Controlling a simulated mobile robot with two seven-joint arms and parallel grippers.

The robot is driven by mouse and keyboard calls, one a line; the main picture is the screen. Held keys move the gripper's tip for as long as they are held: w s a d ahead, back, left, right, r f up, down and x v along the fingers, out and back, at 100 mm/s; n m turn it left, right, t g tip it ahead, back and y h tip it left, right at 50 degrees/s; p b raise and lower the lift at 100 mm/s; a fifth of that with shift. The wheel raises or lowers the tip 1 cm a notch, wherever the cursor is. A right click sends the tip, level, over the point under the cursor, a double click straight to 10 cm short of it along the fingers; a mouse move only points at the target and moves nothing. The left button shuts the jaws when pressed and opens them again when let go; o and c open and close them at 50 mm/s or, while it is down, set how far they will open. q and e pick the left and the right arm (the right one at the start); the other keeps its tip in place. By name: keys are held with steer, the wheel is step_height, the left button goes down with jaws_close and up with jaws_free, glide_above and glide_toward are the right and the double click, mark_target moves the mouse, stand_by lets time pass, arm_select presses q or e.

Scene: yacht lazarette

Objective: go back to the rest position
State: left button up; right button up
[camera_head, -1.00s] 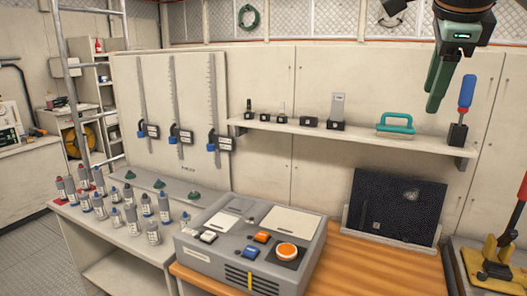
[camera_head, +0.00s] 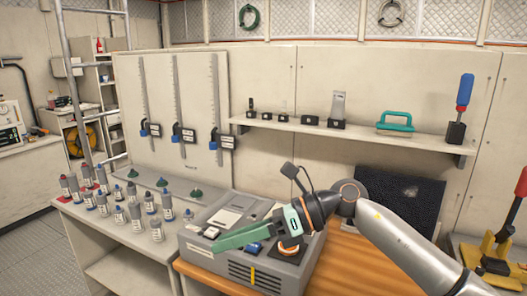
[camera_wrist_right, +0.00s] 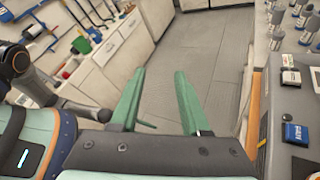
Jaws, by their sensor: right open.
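My right gripper (camera_head: 224,240) has green fingers and hangs over the grey control box, pointing left. Its jaws are open with nothing between them. In the right wrist view the two fingers (camera_wrist_right: 160,75) stand apart, with floor and cabinets beyond. My right arm comes in from the lower right, across the front of a dark speckled panel (camera_head: 415,195). My left gripper does not show in either view.
The grey control box (camera_head: 260,277) with buttons stands on a wooden bench (camera_head: 340,262). Several small bottles (camera_head: 134,213) stand on a side table at left. A wall shelf (camera_head: 340,130) holds small tools, a teal-handled tool (camera_head: 396,122) and a blue-handled tool (camera_head: 462,100).

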steer(key=d+f+n+t+h, duration=0.2)
steer(key=d+f+n+t, duration=0.35)
steer(key=n, duration=0.65)
steer(key=d+f+n+t+h, duration=0.1)
steer(key=d+f+n+t, duration=0.1)
steer(key=f+n+t, duration=0.8)
steer(key=d+f+n+t+h, duration=0.2)
steer(key=d+f+n+t, duration=0.3)
steer(key=n, duration=0.8)
steer(key=s+d+f+m+g+h, duration=0.3)
steer(key=s+d+f+m+g, duration=0.2)
steer(key=s+f, duration=0.5)
steer(key=s+d+f+m+g+h, duration=0.4)
steer(key=s+f, duration=0.6)
steer(key=f, duration=0.3)
steer(key=shift+s+d+m+g, duration=0.25)
steer(key=shift+d+m+g, duration=0.2)
steer(key=shift+m, duration=0.55)
steer(key=shift+o, duration=0.4)
